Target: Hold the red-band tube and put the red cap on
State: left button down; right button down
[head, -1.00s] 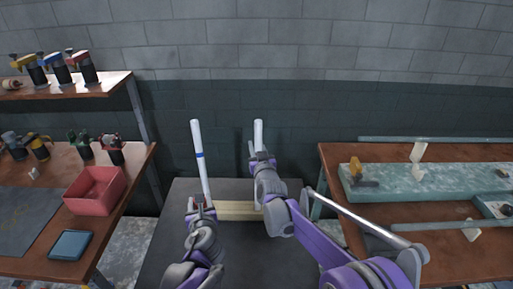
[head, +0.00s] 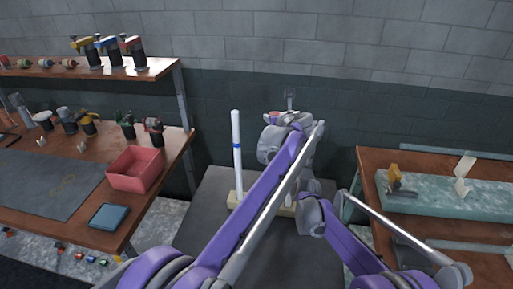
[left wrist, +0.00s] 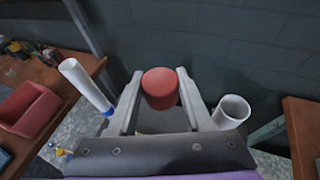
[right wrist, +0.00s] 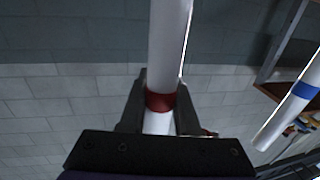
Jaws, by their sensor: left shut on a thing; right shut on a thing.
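The red cap (left wrist: 160,92) sits between the fingertips of my left gripper (left wrist: 160,80), which is shut on it. My right gripper (right wrist: 160,100) is shut on the red-band tube (right wrist: 168,40), a white tube gripped at its red band. In the left wrist view, an open white tube mouth (left wrist: 232,107), apparently of this tube, is to the right of the cap and apart from it.
A blue-band tube (head: 236,150) stands upright in a pale wooden block (head: 233,198) on the dark stand (head: 205,215), left of my arms. A bench with a red bin (head: 137,170) is at left; another bench (head: 375,168) is at right.

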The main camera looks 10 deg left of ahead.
pick_arm(q)
jog(key=shift+h, duration=0.3)
jog(key=d+r, duration=0.2)
jog(key=r, duration=0.1)
jog(key=d+r, duration=0.2)
jog(key=d, duration=0.1)
jog(key=s+d+r, duration=0.1)
jog(key=d+r, duration=0.1)
jog(key=r, duration=0.1)
jog(key=shift+d+r, duration=0.25)
jog(key=shift+r, duration=0.05)
jog(key=shift+s+f, duration=0.1)
jog(key=shift+f, duration=0.05)
jog(key=shift+f, duration=3.2)
jog(key=shift+f, duration=0.1)
jog(key=shift+c, duration=1.2)
grip_release()
